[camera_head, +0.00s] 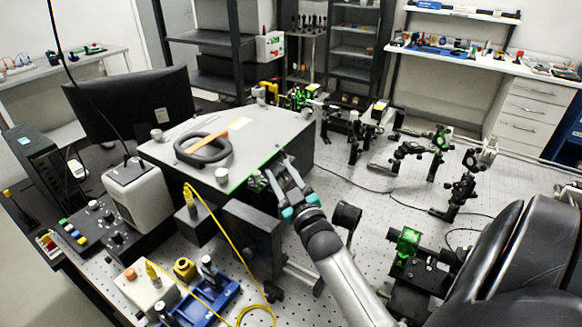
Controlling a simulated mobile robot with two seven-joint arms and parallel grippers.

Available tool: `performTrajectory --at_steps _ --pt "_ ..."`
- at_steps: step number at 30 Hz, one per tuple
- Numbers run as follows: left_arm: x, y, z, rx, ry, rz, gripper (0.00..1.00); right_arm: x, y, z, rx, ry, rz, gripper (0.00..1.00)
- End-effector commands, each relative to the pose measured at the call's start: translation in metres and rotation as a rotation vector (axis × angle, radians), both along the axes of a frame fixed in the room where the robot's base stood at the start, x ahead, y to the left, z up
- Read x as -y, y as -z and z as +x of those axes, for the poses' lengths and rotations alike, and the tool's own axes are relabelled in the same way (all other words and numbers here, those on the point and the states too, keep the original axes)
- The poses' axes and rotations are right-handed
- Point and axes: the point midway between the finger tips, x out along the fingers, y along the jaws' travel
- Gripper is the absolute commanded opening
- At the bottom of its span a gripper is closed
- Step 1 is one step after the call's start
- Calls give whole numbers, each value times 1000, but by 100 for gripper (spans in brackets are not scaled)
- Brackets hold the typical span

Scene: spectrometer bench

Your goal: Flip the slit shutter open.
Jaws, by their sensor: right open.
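The large light-grey box (262,148), which looks like the spectrometer housing, stands left of centre on the bench. A thin green line runs along its near right top edge. My right gripper (274,166) reaches up from the lower right, its fingers apart and empty, at that edge. A small dark part with green light (256,184) sits just below the edge, beside the left fingertip. It may be the slit shutter; its position cannot be made out, as the fingers partly cover the area. Whether the fingers touch it cannot be told. My left gripper is not in view.
A black ring-shaped item (203,149) and small knobs lie on the box. A dark block (252,238) and yellow cable (228,288) are left of my right arm. Green-lit optics (408,243) stand to its right. The perforated bench (345,185) has bare patches.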

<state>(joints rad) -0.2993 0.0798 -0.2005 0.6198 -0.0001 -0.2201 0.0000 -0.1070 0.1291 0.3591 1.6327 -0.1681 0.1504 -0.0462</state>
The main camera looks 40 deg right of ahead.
Motion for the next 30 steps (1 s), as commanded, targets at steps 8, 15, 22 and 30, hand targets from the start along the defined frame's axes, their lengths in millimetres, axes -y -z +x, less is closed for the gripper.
performTrajectory --at_steps 8,15,22,30 --pt "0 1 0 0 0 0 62 -11 7 -38 -2 1 2 46" --pt "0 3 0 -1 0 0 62 -25 15 -82 -4 1 3 46" --pt "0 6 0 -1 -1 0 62 -36 20 -119 -3 2 2 46" --pt "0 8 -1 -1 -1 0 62 -43 22 -140 0 1 0 46"
